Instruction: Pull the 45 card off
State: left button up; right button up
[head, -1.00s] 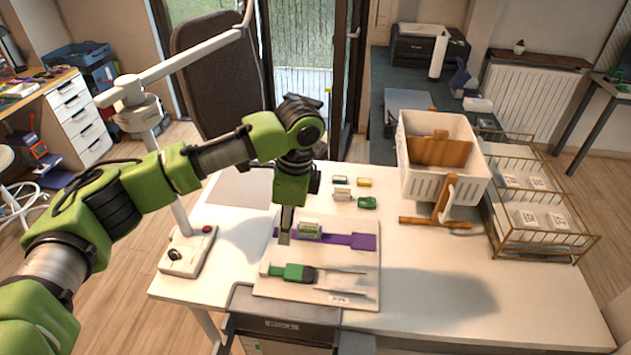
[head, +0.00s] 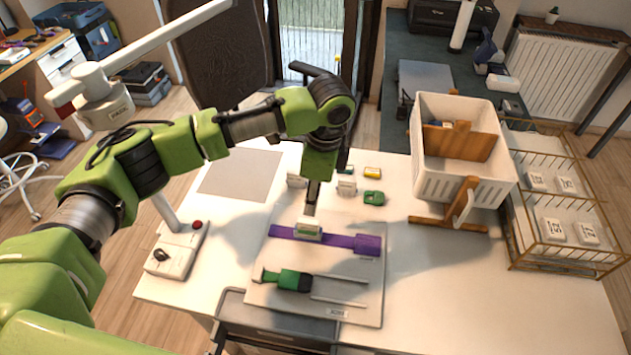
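A small white and green card-like block (head: 309,229) sits on the purple strap (head: 345,240) on the white board (head: 350,318). No number on it is legible, so I cannot tell whether it is the 45 card. My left gripper (head: 311,208) points down just above and behind this block. I cannot tell whether its fingers touch the block or how far apart they are. My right gripper is out of view.
A green piece with two thin rods (head: 293,280) lies at the board's front. Small green, white and yellow items (head: 373,197) lie behind the strap. A white crate (head: 462,185) and wire basket (head: 545,262) stand right. A white lamp base (head: 175,253) stands left.

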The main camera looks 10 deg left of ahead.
aim_at(308, 221)
pick_arm(q)
jog(key=f, duration=0.3)
jog(key=shift+s+a+f+p, duration=0.15)
jog(key=shift+a+f+p, duration=0.1)
jog(key=shift+p, duration=0.05)
jog(key=f, duration=0.5)
jog(key=shift+w+a+f+p, duration=0.2)
jog(key=shift+a+f+p, duration=0.1)
jog(key=shift+f+p, duration=0.1)
jog(key=shift+a+f, duration=0.1)
jog(key=shift+f, duration=0.5)
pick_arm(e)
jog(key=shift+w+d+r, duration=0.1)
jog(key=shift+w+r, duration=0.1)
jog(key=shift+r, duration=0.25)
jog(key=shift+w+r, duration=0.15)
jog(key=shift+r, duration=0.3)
pick_arm(q)
grip_shut()
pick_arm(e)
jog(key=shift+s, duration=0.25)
